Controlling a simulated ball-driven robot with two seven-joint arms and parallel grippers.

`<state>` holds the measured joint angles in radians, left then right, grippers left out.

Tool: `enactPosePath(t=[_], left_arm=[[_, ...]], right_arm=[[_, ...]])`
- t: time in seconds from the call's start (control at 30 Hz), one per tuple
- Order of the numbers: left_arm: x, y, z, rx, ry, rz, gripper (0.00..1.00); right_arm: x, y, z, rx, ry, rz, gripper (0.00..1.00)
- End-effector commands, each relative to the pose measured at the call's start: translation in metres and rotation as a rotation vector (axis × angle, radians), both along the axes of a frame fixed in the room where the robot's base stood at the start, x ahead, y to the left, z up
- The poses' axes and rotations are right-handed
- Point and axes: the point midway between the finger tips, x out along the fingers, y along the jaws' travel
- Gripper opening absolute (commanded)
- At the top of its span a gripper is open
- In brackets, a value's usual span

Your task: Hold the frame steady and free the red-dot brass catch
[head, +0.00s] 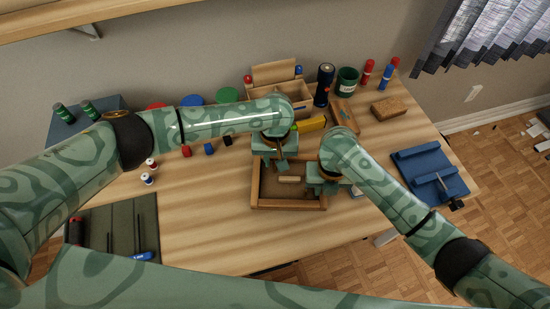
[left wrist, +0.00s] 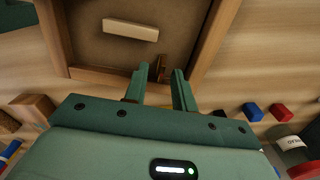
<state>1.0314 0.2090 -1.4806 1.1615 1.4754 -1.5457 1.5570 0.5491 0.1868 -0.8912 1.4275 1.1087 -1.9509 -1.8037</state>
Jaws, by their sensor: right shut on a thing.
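The wooden frame (head: 287,204) lies face down on the desk, its brown backing board (head: 270,190) showing; a pale wooden block (head: 289,179) sits on the board. My left gripper (head: 281,165) is over the frame's far side. In the left wrist view its two fingers (left wrist: 160,82) are apart, with a small brownish catch (left wrist: 158,68) at the frame's inner edge showing between the tips. No red dot can be made out, and the other catches are hidden or too small to tell. My right gripper (head: 321,187) is shut on the frame's right side.
An open wooden box (head: 282,97) and a yellow object (head: 312,124) stand behind the frame. A blue fixture (head: 430,170) is right; a dark mat with tools (head: 125,222) is left. The front desk is clear.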

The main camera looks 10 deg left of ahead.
Motion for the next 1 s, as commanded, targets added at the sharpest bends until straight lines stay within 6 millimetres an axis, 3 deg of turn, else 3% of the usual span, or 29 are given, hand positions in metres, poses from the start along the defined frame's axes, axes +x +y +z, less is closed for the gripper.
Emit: enactPosePath(t=[0.27,0.37,0.4,0.77,1.0], left_arm=[[0.0,0.0,-0.0021,0.0,0.0,0.0,0.27],[0.0001,0.0001,-0.0019,0.0,0.0,0.0,0.01],[0.0001,0.0,-0.0019,0.0,0.0,0.0,0.0],[0.0,-0.0006,-0.0016,-0.002,0.0,-0.026,0.0],[0.0001,-0.0008,-0.0015,-0.003,-0.001,-0.144,0.0]], right_arm=[[0.0002,0.0002,0.0004,0.0,-0.001,0.0,0.0],[0.0002,0.0002,0.0004,0.0,-0.001,0.0,0.0],[0.0002,0.0002,0.0004,0.001,0.0,0.0,0.0],[0.0,0.0007,0.0005,0.002,-0.001,0.001,0.0],[-0.0001,0.0009,0.0005,0.002,0.0,0.001,0.0]])
